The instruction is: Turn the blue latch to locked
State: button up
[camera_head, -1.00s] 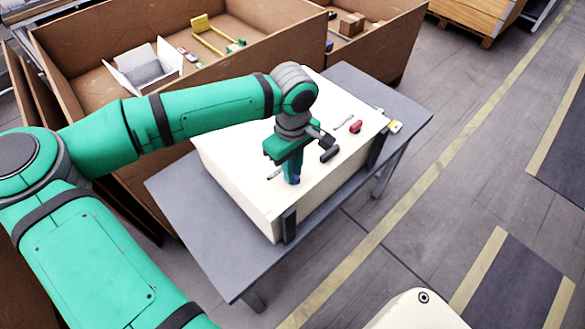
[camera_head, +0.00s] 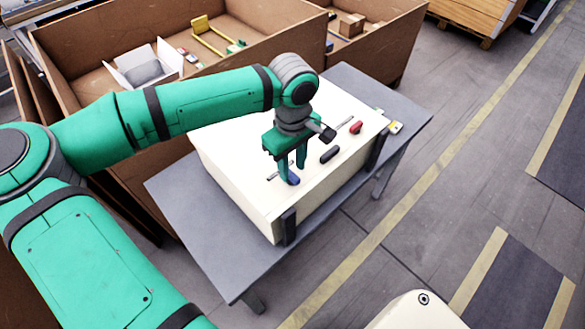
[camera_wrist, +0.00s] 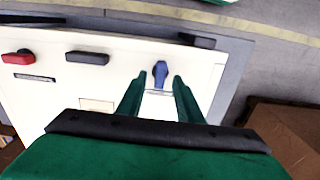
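The blue latch (camera_head: 292,179) sits on the top face of the cream box (camera_head: 235,165), near its front edge. In the wrist view the blue latch (camera_wrist: 160,72) shows ahead of and between my fingertips, its long side running up and down the picture. My gripper (camera_head: 292,171) points down at the latch with its two fingers apart. In the wrist view a clear gap shows between the fingers of my gripper (camera_wrist: 160,88). I cannot tell whether either finger touches the latch.
A black handle (camera_head: 330,155) and a red latch (camera_head: 356,127) are on the same face. Dark brackets (camera_head: 288,226) stand at the box's front side. The box rests on a grey table (camera_head: 200,228). Brown bins (camera_head: 100,75) stand behind.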

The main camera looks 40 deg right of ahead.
notch_tip(320, 180, up, 9)
dwell(0.3)
dwell(0.5)
